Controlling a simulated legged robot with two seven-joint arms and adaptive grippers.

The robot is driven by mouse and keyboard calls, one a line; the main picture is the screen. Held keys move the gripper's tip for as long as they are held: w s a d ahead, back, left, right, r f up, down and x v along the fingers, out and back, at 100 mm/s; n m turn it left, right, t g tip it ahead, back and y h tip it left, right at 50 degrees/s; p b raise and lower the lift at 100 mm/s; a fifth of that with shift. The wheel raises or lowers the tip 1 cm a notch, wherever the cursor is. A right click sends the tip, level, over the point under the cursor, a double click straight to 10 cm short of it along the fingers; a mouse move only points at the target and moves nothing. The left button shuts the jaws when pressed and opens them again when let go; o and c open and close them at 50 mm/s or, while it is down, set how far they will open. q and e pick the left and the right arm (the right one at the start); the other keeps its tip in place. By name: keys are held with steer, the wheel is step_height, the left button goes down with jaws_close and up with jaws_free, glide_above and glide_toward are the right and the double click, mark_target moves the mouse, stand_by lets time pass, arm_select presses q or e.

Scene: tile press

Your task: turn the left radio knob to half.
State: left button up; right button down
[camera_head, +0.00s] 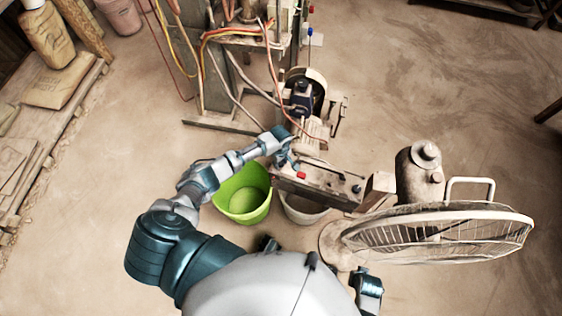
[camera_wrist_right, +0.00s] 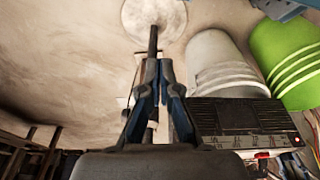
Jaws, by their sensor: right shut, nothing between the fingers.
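A long box-shaped unit (camera_head: 322,186), which looks like the radio, sits beyond the buckets in the head view. A small red part (camera_head: 301,175) shows on its left and a small dark part (camera_head: 356,188) on its right; I cannot tell which is the left knob or its setting. In the right wrist view the dark radio (camera_wrist_right: 228,115) shows a grille and a marked strip. My left gripper (camera_head: 286,161) is at the radio's left end; its fingers are too small to tell their opening or contact. My right gripper (camera_wrist_right: 161,66) is shut and empty, left of the radio in its wrist view.
A green bucket (camera_head: 243,195) and a whitish bucket (camera_head: 303,212) stand below the radio. A large caged fan (camera_head: 440,236) stands to the right. A machine frame with loose cables (camera_head: 240,35) is behind. Wooden boards (camera_head: 55,85) lie at left. The floor at upper right is open.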

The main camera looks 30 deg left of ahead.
arm_select(q)
steer(key=shift+a, duration=0.15)
jaws_close()
steer(key=shift+a+f, duration=0.1)
steer(key=shift+a, duration=0.05)
steer(key=shift+s, duration=0.1)
arm_select(e)
steer(key=shift+a+r, duration=0.1)
steer(key=shift+a, duration=0.25)
